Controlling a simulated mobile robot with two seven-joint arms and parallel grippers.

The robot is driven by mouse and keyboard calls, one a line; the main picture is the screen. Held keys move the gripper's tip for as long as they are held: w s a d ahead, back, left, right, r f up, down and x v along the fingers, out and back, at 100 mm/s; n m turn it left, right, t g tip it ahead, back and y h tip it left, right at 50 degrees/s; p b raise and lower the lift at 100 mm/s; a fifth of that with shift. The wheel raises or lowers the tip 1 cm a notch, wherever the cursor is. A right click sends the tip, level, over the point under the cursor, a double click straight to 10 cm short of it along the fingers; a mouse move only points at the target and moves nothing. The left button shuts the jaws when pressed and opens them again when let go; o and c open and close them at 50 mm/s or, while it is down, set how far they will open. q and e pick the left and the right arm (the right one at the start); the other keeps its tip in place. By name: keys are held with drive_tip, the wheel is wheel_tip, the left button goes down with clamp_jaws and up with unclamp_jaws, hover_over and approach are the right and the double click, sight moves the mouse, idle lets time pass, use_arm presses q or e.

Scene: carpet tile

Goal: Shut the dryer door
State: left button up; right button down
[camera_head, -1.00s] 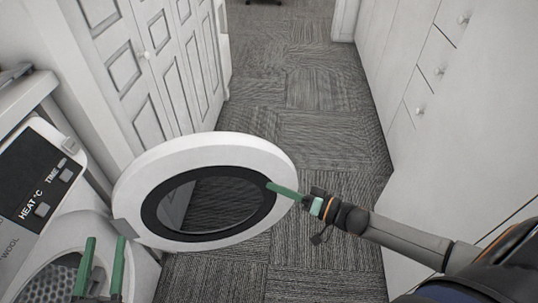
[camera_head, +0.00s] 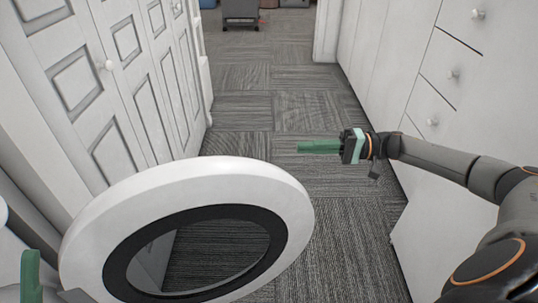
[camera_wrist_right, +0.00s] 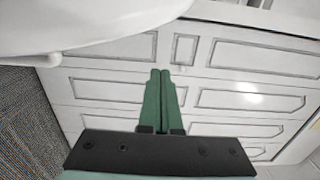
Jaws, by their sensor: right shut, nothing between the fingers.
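The dryer door (camera_head: 235,212) is a round white ring with a dark inner rim and a see-through window, swung open at the lower left of the head view. Its white curved edge (camera_wrist_right: 90,25) also fills the upper left of the right wrist view. My right gripper (camera_head: 300,147) is shut and empty, past the door's upper right edge and apart from it in the head view. Its green fingers show pressed together in the right wrist view (camera_wrist_right: 160,75). One green finger of my left gripper (camera_head: 30,275) shows at the lower left; its other finger is not clear. The dryer's opening is out of view.
White panelled doors (camera_head: 120,90) line the left side. White cabinets with round knobs (camera_head: 450,75) line the right, close to my right arm. Grey carpet (camera_head: 270,110) runs clear between them. A dark grey object (camera_head: 240,12) stands at the far end.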

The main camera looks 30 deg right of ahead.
use_arm(q)
wheel_tip(320, 180, down, 4)
drive_tip(key=b, duration=0.3)
drive_tip(key=shift+d+r+n, duration=0.15)
drive_tip(key=shift+r+n, duration=0.1)
drive_tip(key=shift+n, duration=0.15)
use_arm(e)
drive_tip(key=a, duration=0.9)
drive_tip(key=shift+w, duration=0.2)
use_arm(q)
drive_tip(key=shift+s+r, duration=0.1)
drive_tip(key=shift+r, duration=0.05)
use_arm(e)
drive_tip(key=shift+s, duration=0.1)
